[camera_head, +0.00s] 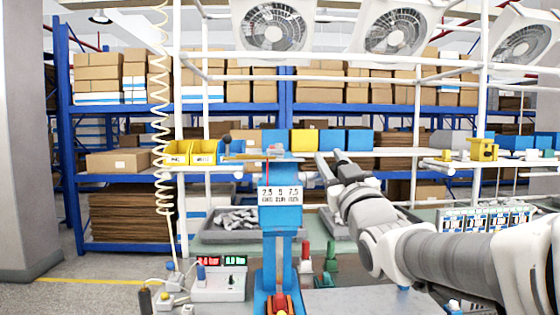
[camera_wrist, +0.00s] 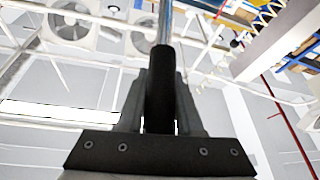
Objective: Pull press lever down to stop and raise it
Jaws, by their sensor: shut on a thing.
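The blue press (camera_head: 282,208) stands upright at the middle of the bench in the head view, with a white label on its front. My gripper (camera_head: 330,158) is just right of the press head, reaching in from the right. In the wrist view my gripper (camera_wrist: 160,85) is shut around the black grip of the press lever (camera_wrist: 160,72). The lever's bare metal rod (camera_wrist: 164,22) runs on beyond the fingertips. In the head view the lever's grip cannot be told apart from my fingers.
A white meter box (camera_head: 218,285) with red and green displays sits left of the press. A grey bin of metal parts (camera_head: 238,225) is behind it. Red and green clamps (camera_head: 330,258) stand right of the press.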

